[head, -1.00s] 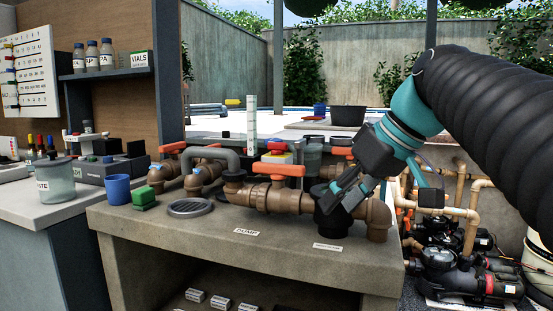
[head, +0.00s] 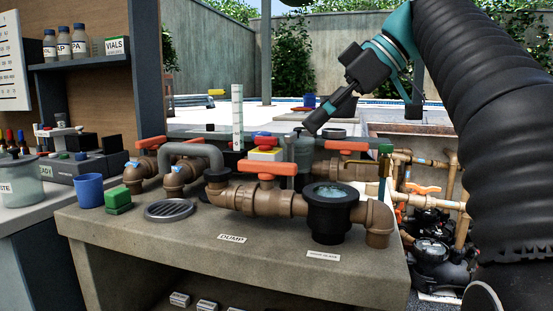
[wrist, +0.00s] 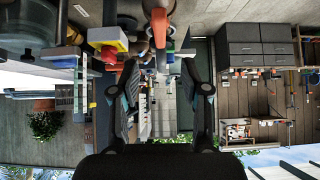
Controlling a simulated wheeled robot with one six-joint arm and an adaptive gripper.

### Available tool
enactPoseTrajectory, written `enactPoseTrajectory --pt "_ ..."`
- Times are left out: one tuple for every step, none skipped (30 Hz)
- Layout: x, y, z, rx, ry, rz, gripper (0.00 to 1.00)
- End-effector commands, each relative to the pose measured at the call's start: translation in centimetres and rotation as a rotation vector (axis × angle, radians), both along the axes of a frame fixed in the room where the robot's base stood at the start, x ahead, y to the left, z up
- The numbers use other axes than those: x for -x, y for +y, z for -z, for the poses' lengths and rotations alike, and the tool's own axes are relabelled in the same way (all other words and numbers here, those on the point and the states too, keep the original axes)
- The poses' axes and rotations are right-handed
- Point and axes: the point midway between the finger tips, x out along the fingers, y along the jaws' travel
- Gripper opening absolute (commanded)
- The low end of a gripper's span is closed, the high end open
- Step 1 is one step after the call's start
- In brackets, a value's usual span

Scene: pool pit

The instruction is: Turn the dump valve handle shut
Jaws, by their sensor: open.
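The dump valve has an orange bar handle (head: 265,168) on a brown pipe (head: 258,199), behind the DUMP label (head: 232,238). The handle lies left to right, roughly along the pipe. My gripper (head: 362,121) is open and empty, above and to the right of this handle, apart from it in the head view. In the wrist view my gripper (wrist: 160,66) shows its two dark fingers spread wide. An orange bar (wrist: 159,28) shows beyond and between them; I cannot tell which valve it belongs to.
A black strainer pot (head: 332,212) with water stands right of the valve. Other orange handles (head: 352,145) sit behind. A yellow-and-white block (head: 265,152) is just behind the dump handle. A blue cup (head: 89,189), green block (head: 118,200) and round grate (head: 172,210) stand left.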

Motion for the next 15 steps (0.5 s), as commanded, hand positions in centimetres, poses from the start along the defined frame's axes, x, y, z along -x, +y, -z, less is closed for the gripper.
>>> enactPoseTrajectory --pt "-0.1 0.7 0.6 -0.002 0.003 -0.004 0.46" --pt "-0.2 1.0 0.9 -0.002 0.003 -0.002 0.46" --pt "-0.4 1.4 1.4 -0.001 0.003 -0.002 0.46" --pt "-0.5 1.7 1.8 -0.001 0.003 -0.001 0.46" --pt "-0.6 2.0 2.1 0.000 0.003 -0.001 0.46" --pt "-0.8 2.6 2.7 -0.001 0.003 -0.002 0.46" --pt "-1.0 2.9 3.1 -0.001 0.003 -0.001 0.46" --pt "-1.1 3.3 3.5 0.000 0.004 -0.001 0.46" --pt "-1.2 3.8 4.0 0.000 0.002 -0.001 0.46" --pt "-1.4 4.1 4.4 0.000 0.003 0.000 0.46" --pt "-1.5 4.4 4.8 -0.001 0.003 0.001 0.46" --pt "-1.7 4.9 5.2 -0.001 0.004 0.001 0.46" --pt "-1.8 5.1 5.6 -0.001 0.003 0.003 0.46" --pt "-1.9 5.4 5.9 0.000 0.003 0.003 0.46" --pt "-2.1 5.8 6.3 0.000 0.002 0.004 0.46"
